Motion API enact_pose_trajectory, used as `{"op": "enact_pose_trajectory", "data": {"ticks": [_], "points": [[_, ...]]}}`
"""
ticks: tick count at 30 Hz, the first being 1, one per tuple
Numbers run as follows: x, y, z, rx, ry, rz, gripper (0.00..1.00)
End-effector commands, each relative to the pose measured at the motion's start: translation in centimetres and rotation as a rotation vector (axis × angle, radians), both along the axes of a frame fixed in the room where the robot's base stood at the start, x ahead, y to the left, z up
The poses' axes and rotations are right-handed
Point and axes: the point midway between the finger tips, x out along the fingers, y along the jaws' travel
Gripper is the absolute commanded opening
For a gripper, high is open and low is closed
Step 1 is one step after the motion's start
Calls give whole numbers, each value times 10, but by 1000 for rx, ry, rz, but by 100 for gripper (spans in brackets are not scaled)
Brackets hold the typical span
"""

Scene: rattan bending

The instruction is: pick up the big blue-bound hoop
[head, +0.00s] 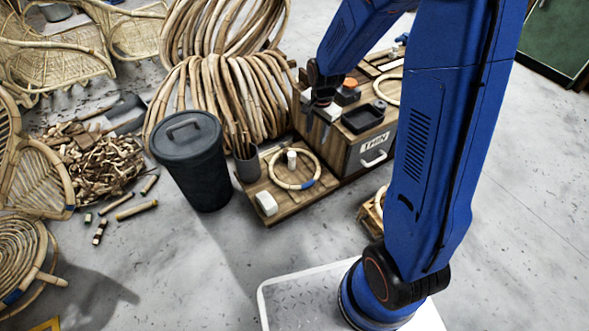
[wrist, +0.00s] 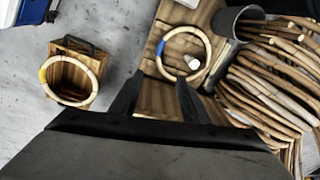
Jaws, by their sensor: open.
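The blue-bound hoop (head: 290,186) is a pale cane ring with a blue wrap, lying flat on a low wooden board (head: 320,193). A small white cylinder (head: 292,157) stands within its outline. In the wrist view the hoop (wrist: 210,52) lies beyond the fingertips, its blue wrap on the left side. My gripper (head: 319,122) is open and empty, above the board beside the drawer box and to the right of the hoop. Its two dark fingers (wrist: 155,93) point towards the board in the wrist view, with nothing between them.
The drawer box marked THIN (head: 366,158) stands close to my gripper, with a black tray (head: 364,117) on top. A yellow-bound hoop (wrist: 45,88) rests on a small crate. Cane coils rise behind.

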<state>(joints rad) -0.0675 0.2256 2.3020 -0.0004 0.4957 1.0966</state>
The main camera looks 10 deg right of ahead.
Motion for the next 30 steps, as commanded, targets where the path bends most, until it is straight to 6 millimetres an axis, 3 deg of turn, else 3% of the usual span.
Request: {"op": "enact_pose_trajectory", "data": {"ticks": [1, 9, 15, 30], "points": [[6, 2, -18, 3, 17, -31, 42], [30, 10, -102, 14, 72, -221, 42], [39, 15, -157, 17, 102, -339, 42], [41, 17, -218, 15, 121, -413, 42]]}}
